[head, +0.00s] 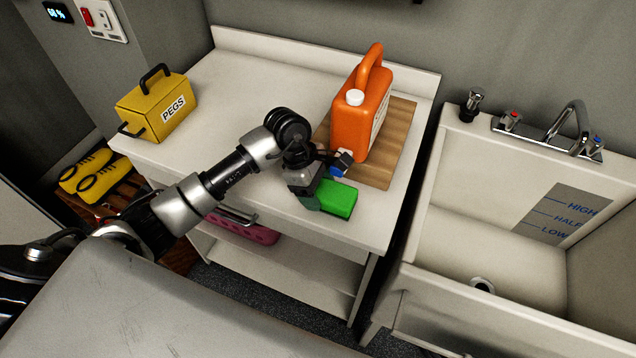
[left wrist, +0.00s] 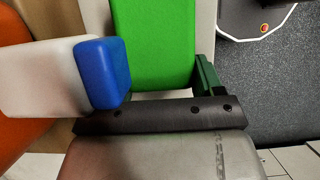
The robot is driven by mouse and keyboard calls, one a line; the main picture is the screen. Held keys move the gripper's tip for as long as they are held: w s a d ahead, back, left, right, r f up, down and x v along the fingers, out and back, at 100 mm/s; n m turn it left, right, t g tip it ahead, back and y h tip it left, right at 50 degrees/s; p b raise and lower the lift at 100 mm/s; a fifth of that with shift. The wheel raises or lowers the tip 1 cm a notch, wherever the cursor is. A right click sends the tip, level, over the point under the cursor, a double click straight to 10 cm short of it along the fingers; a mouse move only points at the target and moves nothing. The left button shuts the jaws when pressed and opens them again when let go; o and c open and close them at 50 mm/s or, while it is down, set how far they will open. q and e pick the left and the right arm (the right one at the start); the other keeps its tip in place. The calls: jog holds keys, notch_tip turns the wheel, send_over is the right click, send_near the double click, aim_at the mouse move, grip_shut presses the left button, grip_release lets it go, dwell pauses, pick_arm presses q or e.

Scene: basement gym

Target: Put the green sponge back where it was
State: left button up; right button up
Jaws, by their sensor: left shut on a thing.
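The green sponge (head: 338,199) is at the front of the white worktop, in front of the wooden board (head: 398,150). My left gripper (head: 318,192) is shut on it. In the left wrist view the sponge (left wrist: 153,40) sticks out ahead of the gripper (left wrist: 160,88), with a dark green finger at its right side. The other finger is largely hidden by a white thing with a blue end. I cannot tell whether the sponge touches the worktop. My right gripper is not in view.
An orange jug (head: 357,124) stands on the board. A small white thing with a blue end (head: 338,171) is close beside my gripper. A yellow PEGS box (head: 157,108) stands at the left of the worktop (head: 240,92). A sink (head: 470,215) is at the right.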

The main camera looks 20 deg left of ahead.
pick_arm(q)
jog(key=shift+a+f, duration=0.1)
jog(key=shift+a, duration=0.05)
jog(key=shift+f, duration=0.15)
jog(key=o, duration=1)
jog(key=shift+c, duration=0.2)
jog(key=shift+r, duration=0.35)
jog(key=b+v, duration=0.3)
jog(key=v, duration=0.8)
jog(key=shift+a+r, duration=0.2)
jog(key=shift+r, duration=0.1)
